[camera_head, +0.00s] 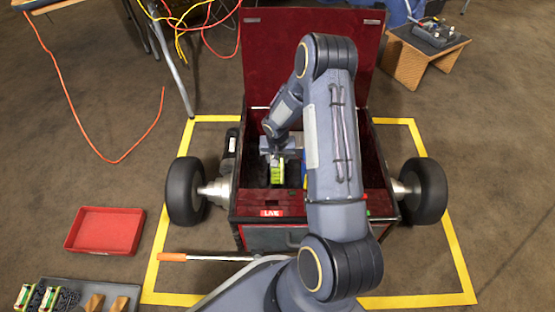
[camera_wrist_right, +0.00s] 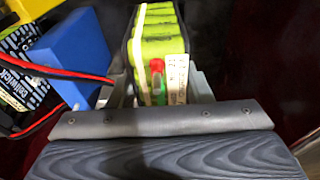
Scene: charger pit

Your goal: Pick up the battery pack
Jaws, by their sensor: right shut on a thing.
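The battery pack (camera_head: 277,173) is a yellow-green block inside the open red chest (camera_head: 268,199). In the right wrist view the battery pack (camera_wrist_right: 158,38) shows pale straps, a white label and a red-and-green part on its near end. My right gripper (camera_head: 278,155) reaches down into the chest from above. In the wrist view my right gripper (camera_wrist_right: 160,88) has a grey finger on each side of the pack and is shut on it. Whether the pack touches the chest floor cannot be told. My left gripper is not in view.
Beside the pack are a blue block (camera_wrist_right: 72,52), a black labelled box (camera_wrist_right: 22,85) and red and black cables (camera_wrist_right: 65,73). The chest has raised lid (camera_head: 275,60) and side wheels (camera_head: 186,191). An empty red tray (camera_head: 104,230) lies on the floor at left.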

